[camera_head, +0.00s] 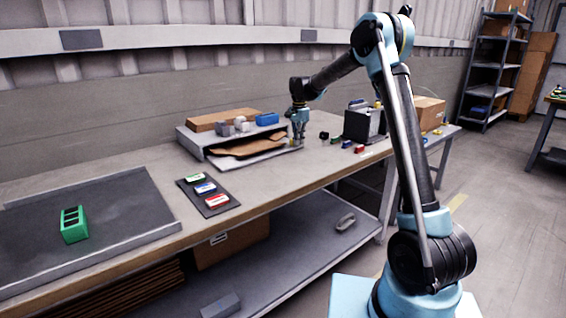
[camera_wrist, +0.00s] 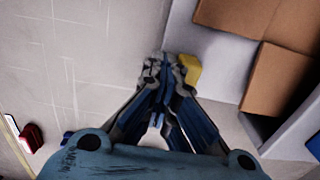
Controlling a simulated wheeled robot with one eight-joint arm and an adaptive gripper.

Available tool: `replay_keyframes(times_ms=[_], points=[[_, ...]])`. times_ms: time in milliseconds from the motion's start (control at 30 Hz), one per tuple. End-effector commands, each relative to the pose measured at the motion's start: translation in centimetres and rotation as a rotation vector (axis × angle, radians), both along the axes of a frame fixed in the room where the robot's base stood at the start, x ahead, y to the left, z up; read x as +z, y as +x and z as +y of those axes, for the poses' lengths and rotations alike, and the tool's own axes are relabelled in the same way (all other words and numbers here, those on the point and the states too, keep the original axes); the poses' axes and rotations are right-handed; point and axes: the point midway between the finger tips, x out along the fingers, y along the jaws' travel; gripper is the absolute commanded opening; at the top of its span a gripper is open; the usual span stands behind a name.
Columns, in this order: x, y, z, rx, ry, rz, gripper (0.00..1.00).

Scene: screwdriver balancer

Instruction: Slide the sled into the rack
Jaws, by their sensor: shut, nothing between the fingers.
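My gripper (camera_head: 299,136) is at the right end of a low grey two-level shelf (camera_head: 187,139) on the workbench. In the wrist view my gripper (camera_wrist: 163,72) is shut, its fingertips together and nothing held between them. A small yellow piece (camera_wrist: 190,68) shows right beside the fingertips; whether they touch is unclear. I cannot tell for certain which thing is the sled or the rack. A green block with dark slots (camera_head: 74,224) stands on a grey tray at the left. Green, blue and red pieces lie on a dark mat (camera_head: 190,191).
The shelf bears a brown flat board (camera_head: 222,119) and a blue box (camera_head: 267,119), with brown sheets (camera_head: 240,148) below. A dark box (camera_head: 364,124) stands right of my gripper, with small coloured pieces before it. The front bench strip between mat and dark box is mostly clear.

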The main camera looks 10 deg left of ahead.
Motion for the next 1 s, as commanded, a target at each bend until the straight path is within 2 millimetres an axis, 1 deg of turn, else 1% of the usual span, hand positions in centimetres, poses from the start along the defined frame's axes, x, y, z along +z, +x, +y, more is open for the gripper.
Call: replay_keyframes(times_ms=[300,567,867,1000], points=[[0.0,1.5,1.9,0.002,0.001,-0.001,0.00],[0.0,1.3,1.8,0.001,0.000,0.000,0.00],[0.0,0.7,0.9,0.000,0.000,0.000,0.00],[0.5,0.6,0.8,0.000,0.000,0.000,0.00]])
